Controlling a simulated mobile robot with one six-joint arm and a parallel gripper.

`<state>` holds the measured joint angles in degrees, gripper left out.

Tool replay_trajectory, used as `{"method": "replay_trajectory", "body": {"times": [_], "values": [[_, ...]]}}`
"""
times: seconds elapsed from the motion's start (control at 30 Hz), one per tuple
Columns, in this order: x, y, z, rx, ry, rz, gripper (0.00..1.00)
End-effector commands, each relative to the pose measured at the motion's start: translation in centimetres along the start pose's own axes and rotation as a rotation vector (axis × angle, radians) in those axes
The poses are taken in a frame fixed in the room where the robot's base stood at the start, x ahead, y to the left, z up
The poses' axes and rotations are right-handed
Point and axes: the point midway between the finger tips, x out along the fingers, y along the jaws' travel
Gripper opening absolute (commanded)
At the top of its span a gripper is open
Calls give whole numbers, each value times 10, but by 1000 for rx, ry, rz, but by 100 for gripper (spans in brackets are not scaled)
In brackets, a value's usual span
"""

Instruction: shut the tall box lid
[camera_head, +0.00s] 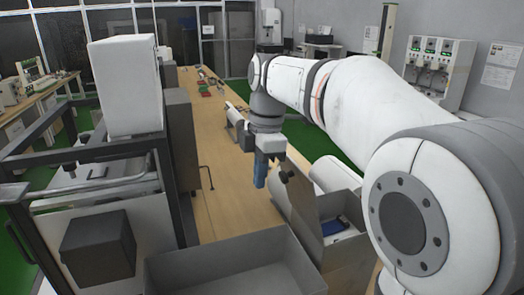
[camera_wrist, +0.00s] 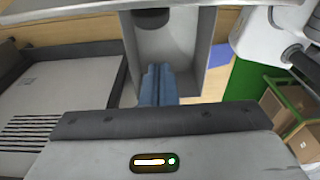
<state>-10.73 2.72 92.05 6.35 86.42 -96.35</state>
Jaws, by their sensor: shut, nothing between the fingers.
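A grey box (camera_head: 345,250) stands on the wooden bench at the lower middle of the head view, with a dark blue item (camera_head: 335,226) inside. Its flat grey lid (camera_head: 300,200) stands raised at the left side of the opening, so the box is open. My gripper (camera_head: 260,174) points down just left of the raised lid, with its blue fingers together and empty. I cannot tell whether they touch the lid. In the wrist view, the blue fingers (camera_wrist: 158,85) are together in front of a grey-walled shape (camera_wrist: 205,45); I cannot tell which part that is.
A large open grey bin (camera_head: 215,272) fills the lower foreground. Small items (camera_head: 205,85) lie at the bench's far end.

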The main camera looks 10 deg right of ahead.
Motion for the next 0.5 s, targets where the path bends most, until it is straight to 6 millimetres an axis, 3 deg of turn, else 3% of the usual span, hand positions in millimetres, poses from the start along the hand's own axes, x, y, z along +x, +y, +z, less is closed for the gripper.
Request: {"method": "replay_trajectory", "body": {"times": [0.03, 0.3, 0.5], "values": [[10, -1, 0, 0, 0, -4, 0], [-4, 0, 33, 3, 0, 0, 0], [-5, 0, 38, 1, 0, 1, 0]]}}
